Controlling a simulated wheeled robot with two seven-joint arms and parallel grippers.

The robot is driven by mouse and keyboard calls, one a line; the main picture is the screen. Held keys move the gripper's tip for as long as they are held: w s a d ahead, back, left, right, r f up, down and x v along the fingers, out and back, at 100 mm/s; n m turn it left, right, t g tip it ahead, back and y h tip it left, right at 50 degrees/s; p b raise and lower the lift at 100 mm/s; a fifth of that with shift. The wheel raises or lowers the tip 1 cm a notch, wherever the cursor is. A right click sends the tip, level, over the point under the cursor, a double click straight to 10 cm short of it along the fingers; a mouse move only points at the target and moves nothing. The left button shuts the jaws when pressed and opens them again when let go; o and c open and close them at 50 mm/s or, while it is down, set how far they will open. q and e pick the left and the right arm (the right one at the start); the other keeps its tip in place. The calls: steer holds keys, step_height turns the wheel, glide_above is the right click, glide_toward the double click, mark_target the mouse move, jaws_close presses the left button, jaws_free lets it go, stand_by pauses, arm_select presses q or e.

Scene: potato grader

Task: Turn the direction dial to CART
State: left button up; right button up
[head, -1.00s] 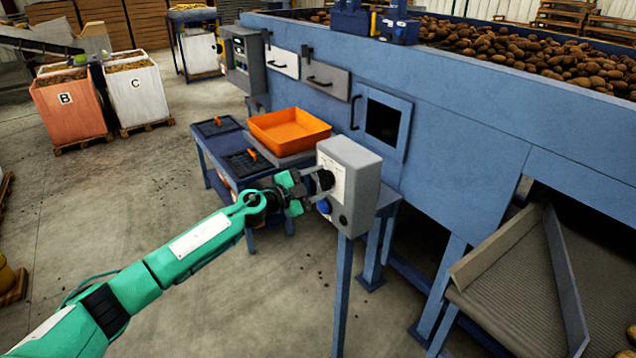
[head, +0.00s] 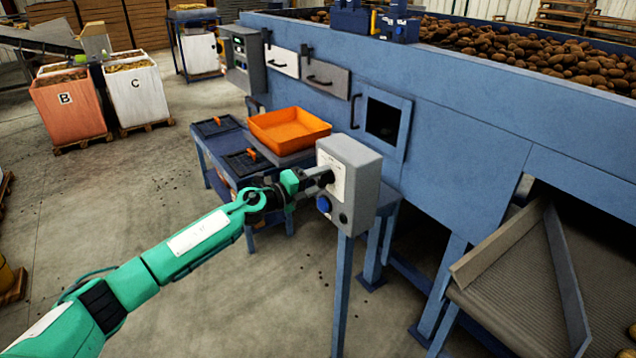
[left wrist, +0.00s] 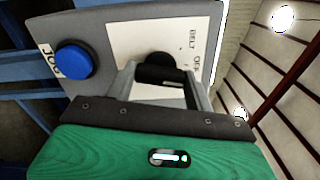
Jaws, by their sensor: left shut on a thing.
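The direction dial (left wrist: 157,68) is a black knob on the pale face plate of a grey control box (head: 357,169). My left gripper (head: 324,179) reaches the box from the left. In the left wrist view, its two grey fingers (left wrist: 161,80) are shut on the dial from both sides. The label BELT (left wrist: 192,38) and part of another label that seems to read OFF show beside the dial. I cannot see a CART label or tell where the dial points. My right gripper is out of view.
A blue button (left wrist: 74,60) marked JOG sits on the box beside the dial plate; a dark round fitting (head: 343,218) is lower down. Behind the box, an orange tray (head: 290,130) rests on a blue table. The blue grader stands at right.

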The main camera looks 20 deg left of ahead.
arm_select(q)
steer(key=m+b, duration=0.1)
steer(key=m, duration=0.4)
steer(key=shift+f, duration=0.15)
stand_by(0.6)
steer(key=o, duration=1)
steer(key=b+v, duration=0.5)
steer(key=v, duration=0.9)
